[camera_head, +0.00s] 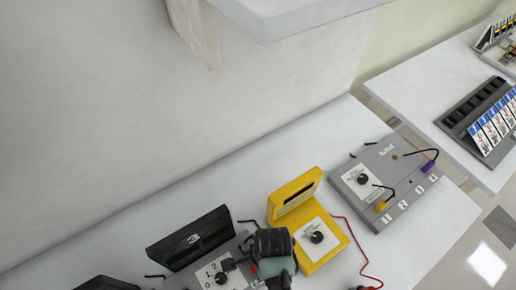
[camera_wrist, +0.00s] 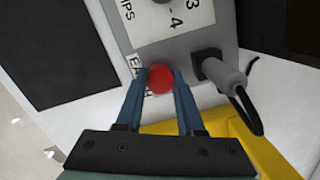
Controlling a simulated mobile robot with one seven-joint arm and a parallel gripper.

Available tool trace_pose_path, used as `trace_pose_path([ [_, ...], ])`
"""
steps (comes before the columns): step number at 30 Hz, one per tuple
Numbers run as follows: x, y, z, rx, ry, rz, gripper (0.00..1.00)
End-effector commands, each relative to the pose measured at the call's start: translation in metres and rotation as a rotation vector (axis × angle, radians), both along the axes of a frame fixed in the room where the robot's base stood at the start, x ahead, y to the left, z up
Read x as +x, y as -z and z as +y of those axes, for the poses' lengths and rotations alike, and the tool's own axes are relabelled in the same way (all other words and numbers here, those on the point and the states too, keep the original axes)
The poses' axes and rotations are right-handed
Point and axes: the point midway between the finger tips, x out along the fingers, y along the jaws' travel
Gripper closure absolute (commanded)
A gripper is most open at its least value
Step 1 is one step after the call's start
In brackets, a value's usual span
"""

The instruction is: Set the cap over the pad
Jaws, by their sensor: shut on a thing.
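A red rounded piece, which looks like the cap (camera_wrist: 160,79), is between the tips of my gripper (camera_wrist: 161,90) in the wrist view. The two blue fingers are closed on its sides. It is in front of the lower edge of a grey unit (camera_wrist: 190,52), over the label "EARTH" (camera_wrist: 137,72). I cannot tell whether it touches the unit. No pad shows clearly; the red piece may hide it. In the head view my gripper (camera_head: 272,276) is low beside the grey unit (camera_head: 208,277), and the red piece is mostly hidden.
An open yellow case (camera_head: 318,239) stands close on the right. A grey panel (camera_head: 384,182) with corded yellow and purple ends lies farther right. A shelf (camera_head: 285,15) overhangs above.

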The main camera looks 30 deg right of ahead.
Motion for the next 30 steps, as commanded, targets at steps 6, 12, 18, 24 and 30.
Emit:
trace_pose_path([
  [6, 0.0, 0.005, 0.0, 0.0, 0.0, 0.0, 0.61],
  [12, 0.0, 0.004, 0.0, 0.0, 0.0, 0.0, 0.28],
  [18, 0.0, 0.004, 0.0, 0.0, 0.0, 0.0, 0.28],
  [24, 0.0, -0.004, -0.001, -0.001, 0.0, -0.003, 0.28],
  [30, 0.0, -0.037, -0.005, -0.002, 0.001, -0.007, 0.28],
])
